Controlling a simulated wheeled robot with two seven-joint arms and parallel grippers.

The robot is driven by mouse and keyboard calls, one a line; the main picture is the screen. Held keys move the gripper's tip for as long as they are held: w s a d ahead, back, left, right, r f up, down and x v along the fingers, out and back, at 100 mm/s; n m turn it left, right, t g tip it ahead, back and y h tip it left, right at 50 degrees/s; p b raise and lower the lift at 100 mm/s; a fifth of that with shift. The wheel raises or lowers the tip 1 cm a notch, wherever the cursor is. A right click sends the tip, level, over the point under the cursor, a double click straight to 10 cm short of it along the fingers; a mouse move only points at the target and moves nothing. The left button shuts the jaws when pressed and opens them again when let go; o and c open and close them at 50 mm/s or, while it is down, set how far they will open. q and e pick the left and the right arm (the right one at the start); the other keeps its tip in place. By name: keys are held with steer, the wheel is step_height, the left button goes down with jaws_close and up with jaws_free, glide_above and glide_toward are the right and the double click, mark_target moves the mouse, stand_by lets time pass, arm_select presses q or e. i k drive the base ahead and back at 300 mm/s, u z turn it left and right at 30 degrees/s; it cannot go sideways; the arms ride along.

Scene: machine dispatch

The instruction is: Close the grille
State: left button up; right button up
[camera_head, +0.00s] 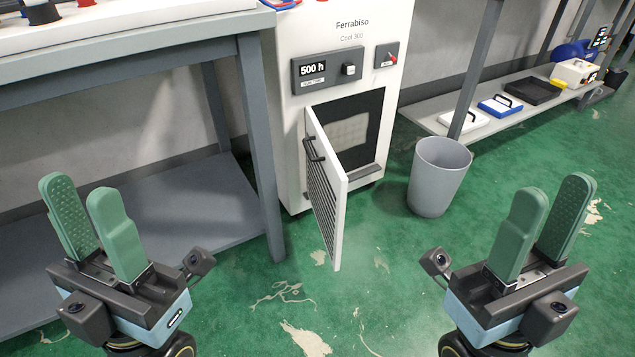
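The grille (322,196) is a white-framed, slatted door on the front of the white Ferrabiso machine (350,25). It stands swung well open, hinged at its left side, its free edge pointing toward me. A black handle (313,148) sits on its slatted outer face. Behind it the dark opening shows a pale filter panel (350,131). My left gripper (90,222) is open and empty at the lower left, in front of the grey table. My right gripper (540,220) is open and empty at the lower right. Both are apart from the grille.
A grey bin (438,177) stands on the floor just right of the machine. A grey table (258,145) with a lower shelf is at the left. A low shelf (493,128) with cases and trays runs along the right wall. The green floor (330,300) in front is clear.

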mark_target(327, 181)
steer(key=z, duration=0.3)
steer(key=k, duration=0.4)
steer(key=z, duration=1.1)
steer(key=i, duration=0.8)
steer(key=u, duration=0.75)
